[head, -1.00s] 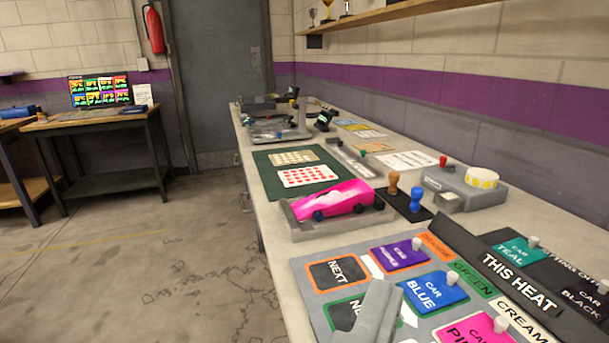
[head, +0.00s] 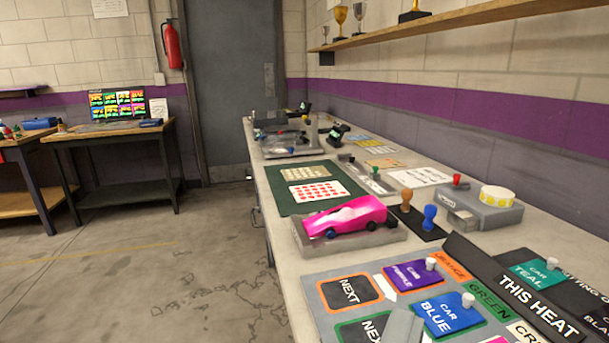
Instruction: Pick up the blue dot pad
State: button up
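I cannot make out a pad with blue dots for sure. A white sheet with red dots (head: 318,193) lies on a dark green mat (head: 283,202) on the long bench. A tan sheet with small marks (head: 305,172) lies just behind it on the same mat. Farther back, small bluish and yellowish sheets (head: 372,140) lie by the wall, too small to read. My gripper (head: 403,325) shows only as a grey part at the bottom edge, over the lane board and far from the sheets. Its fingertips are not clear, so its opening cannot be told.
A pink car (head: 345,217) sits on a grey block. Beside it are brown and blue stamps (head: 429,217) and a grey box with a yellow-white roll (head: 497,198). The lane board (head: 320,310) with car tags fills the near bench. Floor (head: 170,270) at left is open.

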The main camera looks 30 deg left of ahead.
aim_at(430, 211)
jog(key=j+z, duration=0.25)
jog(key=j, duration=0.6)
jog(key=k+j+z, duration=0.2)
jog(key=j, duration=0.7)
jog(key=i+j+z, duration=0.4)
jog(key=i+j, duration=0.3)
jog(key=i, duration=0.3)
jog(key=z, duration=0.05)
